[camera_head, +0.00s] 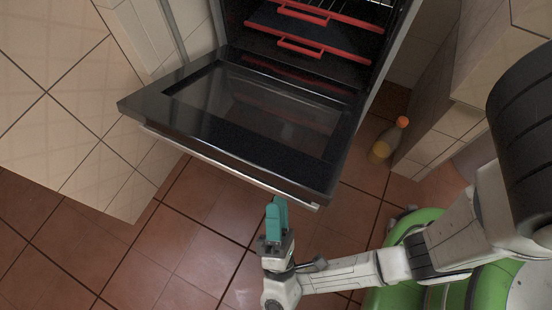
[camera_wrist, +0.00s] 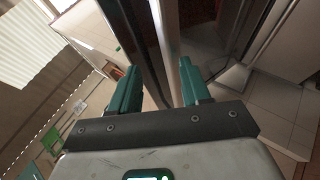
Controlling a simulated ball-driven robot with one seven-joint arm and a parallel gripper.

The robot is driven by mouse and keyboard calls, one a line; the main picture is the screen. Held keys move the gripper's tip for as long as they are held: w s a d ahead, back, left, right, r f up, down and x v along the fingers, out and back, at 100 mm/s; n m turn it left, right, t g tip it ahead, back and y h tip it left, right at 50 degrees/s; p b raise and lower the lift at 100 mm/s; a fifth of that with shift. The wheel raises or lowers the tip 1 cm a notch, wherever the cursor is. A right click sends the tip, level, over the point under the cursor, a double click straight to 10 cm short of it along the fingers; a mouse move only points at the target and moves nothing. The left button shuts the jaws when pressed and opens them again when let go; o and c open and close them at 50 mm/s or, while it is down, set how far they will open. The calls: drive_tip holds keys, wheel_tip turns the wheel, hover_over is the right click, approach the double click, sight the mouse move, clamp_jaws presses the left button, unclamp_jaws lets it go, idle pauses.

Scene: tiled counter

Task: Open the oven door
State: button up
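The oven (camera_head: 300,50) has its dark glass door (camera_head: 250,110) swung far down, and its inside is exposed. A pale metal handle bar (camera_head: 215,168) runs along the door's outer edge. My gripper (camera_head: 278,203), with teal fingers, is just below the door's outer edge, near the right end of the handle. In the wrist view the two fingers stand apart. The pale bar (camera_wrist: 167,40) and dark door edge (camera_wrist: 140,35) appear in line with the gap between them. Whether the fingers touch the bar cannot be told.
Red-edged racks (camera_head: 310,40) sit inside the oven. A bottle with an orange cap (camera_head: 388,140) stands on the floor right of the door, beside tiled cabinets (camera_head: 455,110). A tiled counter (camera_head: 60,110) is at left. The red tile floor (camera_head: 160,265) is clear at lower left.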

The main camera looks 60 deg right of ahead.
wheel_tip(320, 180, down, 6)
drive_tip(key=s+a+b, duration=0.2)
drive_tip(key=b, duration=0.4)
drive_tip(key=shift+s+a+r, duration=0.15)
drive_tip(key=shift+s+r, duration=0.1)
drive_tip(key=shift+s, duration=0.05)
idle(0.7)
